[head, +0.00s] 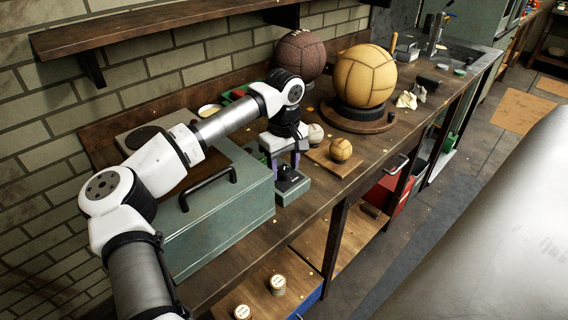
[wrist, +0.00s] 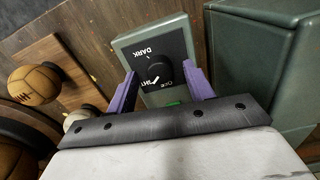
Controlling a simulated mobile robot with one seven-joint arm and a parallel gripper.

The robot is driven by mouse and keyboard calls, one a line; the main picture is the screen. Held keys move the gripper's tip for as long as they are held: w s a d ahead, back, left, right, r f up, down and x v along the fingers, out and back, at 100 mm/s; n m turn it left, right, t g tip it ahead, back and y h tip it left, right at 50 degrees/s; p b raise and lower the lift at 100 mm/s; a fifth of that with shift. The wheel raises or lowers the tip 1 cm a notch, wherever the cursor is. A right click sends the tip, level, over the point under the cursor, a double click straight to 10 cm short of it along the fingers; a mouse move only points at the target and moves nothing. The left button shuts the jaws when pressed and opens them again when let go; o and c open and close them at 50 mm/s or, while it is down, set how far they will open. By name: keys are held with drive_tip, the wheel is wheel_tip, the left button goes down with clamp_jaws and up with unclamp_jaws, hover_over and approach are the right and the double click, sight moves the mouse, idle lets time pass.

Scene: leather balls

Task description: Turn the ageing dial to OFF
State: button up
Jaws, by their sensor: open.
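The ageing dial (wrist: 157,70) is a round black knob on a black plate, on top of a small grey-green box (wrist: 127,42). In the wrist view, DARK is printed on one side of the knob, with smaller lettering, partly covered, on the side nearer my gripper. A white mark shows on that side of the knob; its exact setting is hard to read. My gripper (wrist: 162,74) is open, its purple fingers on either side of the dial with visible gaps. In the head view, my gripper (head: 285,160) points down over the box (head: 294,190), and the dial (head: 287,174) shows below it.
A large green metal case (head: 225,205) with a black handle stands close beside the dial box. A small tan ball (head: 341,149) sits on a wooden board (head: 327,158) on the other side. A large tan ball (head: 364,76) and a brown ball (head: 299,52) stand farther back.

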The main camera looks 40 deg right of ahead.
drive_tip(key=shift+f, duration=0.35)
drive_tip(key=c, duration=1)
drive_tip(key=shift+o, duration=0.2)
drive_tip(key=shift+n+b, duration=0.3)
drive_tip(key=shift+n, duration=0.1)
drive_tip(key=n+b, duration=0.2)
drive_tip(key=n, duration=0.1)
drive_tip(key=shift+n, duration=0.4)
drive_tip(key=n+b, duration=0.1)
drive_tip(key=n, duration=0.4)
drive_tip(key=shift+b, duration=0.35)
drive_tip(key=shift+n, duration=0.3)
